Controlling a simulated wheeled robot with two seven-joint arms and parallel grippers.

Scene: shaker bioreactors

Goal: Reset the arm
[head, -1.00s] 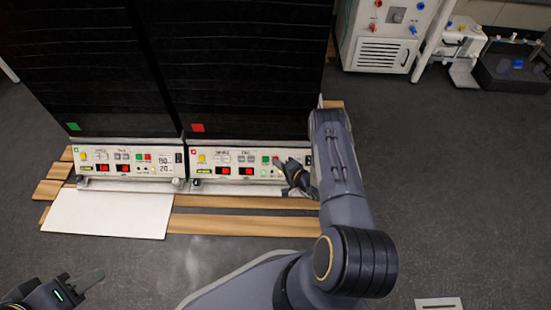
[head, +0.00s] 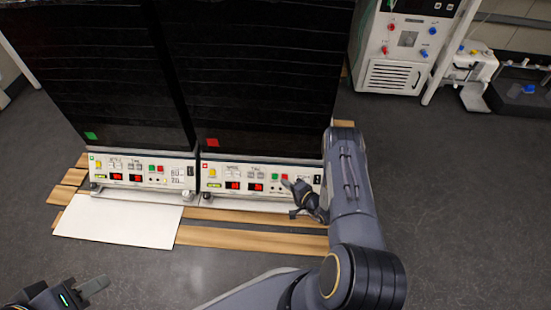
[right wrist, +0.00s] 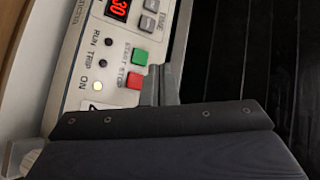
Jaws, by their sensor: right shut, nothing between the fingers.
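My right gripper (head: 289,184) is shut and empty, in front of the right shaker's control panel (head: 222,184) in the head view. In the right wrist view its fingers (right wrist: 164,84) lie close beside the red STOP button (right wrist: 134,81) and the green START button (right wrist: 139,57). I cannot tell whether they touch the panel. The ON lamp (right wrist: 98,87) is lit. My left gripper (head: 92,288) is at the bottom left of the head view, away from the shakers. It is partly cut off, and its opening does not show clearly.
The left shaker's panel (head: 130,167) is beside the right one. Both dark cabinets stand on wooden slats (head: 255,239). A white board (head: 118,222) lies in front. A white machine (head: 400,50) stands at the back right. The grey floor at right is clear.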

